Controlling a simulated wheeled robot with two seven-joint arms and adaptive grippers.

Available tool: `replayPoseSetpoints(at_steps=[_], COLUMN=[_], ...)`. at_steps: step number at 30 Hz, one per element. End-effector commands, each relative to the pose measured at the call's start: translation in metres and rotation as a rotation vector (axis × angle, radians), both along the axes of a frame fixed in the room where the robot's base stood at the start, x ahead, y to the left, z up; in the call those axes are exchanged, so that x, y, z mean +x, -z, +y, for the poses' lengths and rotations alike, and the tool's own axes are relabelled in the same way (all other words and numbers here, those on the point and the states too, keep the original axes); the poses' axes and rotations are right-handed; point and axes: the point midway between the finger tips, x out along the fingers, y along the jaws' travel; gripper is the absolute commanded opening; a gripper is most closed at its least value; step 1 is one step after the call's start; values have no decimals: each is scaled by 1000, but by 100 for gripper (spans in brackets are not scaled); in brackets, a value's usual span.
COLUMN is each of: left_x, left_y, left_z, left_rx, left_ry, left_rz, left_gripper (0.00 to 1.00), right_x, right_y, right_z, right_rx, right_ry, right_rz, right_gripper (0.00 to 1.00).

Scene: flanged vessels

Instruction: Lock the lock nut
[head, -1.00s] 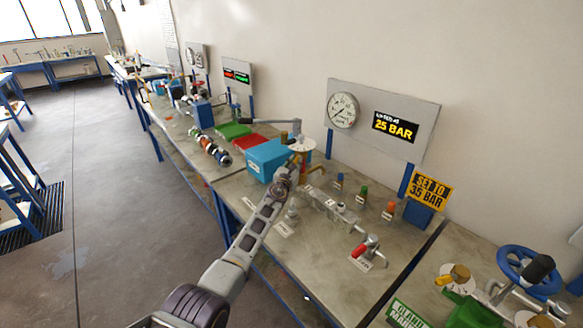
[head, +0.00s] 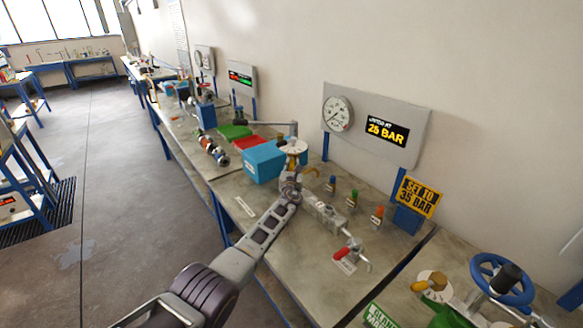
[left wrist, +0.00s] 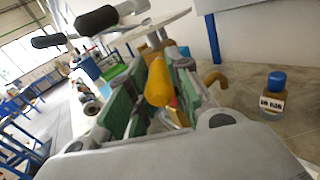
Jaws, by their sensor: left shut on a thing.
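My left gripper (head: 292,182) is at the small valve assembly under a round white disc (head: 293,147). In the left wrist view, its green-padded fingers (left wrist: 156,104) are shut on a yellow brass-coloured part (left wrist: 158,80), which lies between the pads under the disc (left wrist: 140,27). My gripper hides most of this part in the head view. I cannot tell whether this part is the lock nut. A curved brass pipe (head: 309,170) comes out to the right of the gripper. My right gripper is not in view.
A blue box (head: 265,163) stands left of the valve. Blue, green and orange capped pieces (head: 353,198) stand to the right. A red-handled lever (head: 343,252) is nearer. A gauge (head: 337,114) and a 25 BAR display (head: 388,131) are behind, beside a 35 BAR sign (head: 418,197).

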Motion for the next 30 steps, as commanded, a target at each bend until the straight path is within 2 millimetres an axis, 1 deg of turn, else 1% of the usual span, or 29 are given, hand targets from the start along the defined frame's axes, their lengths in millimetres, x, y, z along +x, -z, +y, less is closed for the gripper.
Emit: replayPoseSetpoints(at_steps=[16, 17, 21, 22, 28, 30], left_x=[-1, -1, 0, 0, 0, 0], left_y=[1, 1, 1, 1, 0, 0], left_z=[-2, -3, -2, -2, -1, -1], left_rx=[-2, -2, -2, -2, -1, -1], left_ry=[-11, -10, -11, -11, -12, -12], left_rz=[1, 1, 1, 1, 1, 0], left_gripper=[0, 23, 41, 44, 44, 44], right_x=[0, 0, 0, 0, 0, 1], right_y=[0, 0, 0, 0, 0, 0], right_z=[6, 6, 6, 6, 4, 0], right_rx=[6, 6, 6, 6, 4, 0], right_ry=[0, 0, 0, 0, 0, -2], right_rz=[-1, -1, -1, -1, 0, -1], right_gripper=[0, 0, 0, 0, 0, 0])
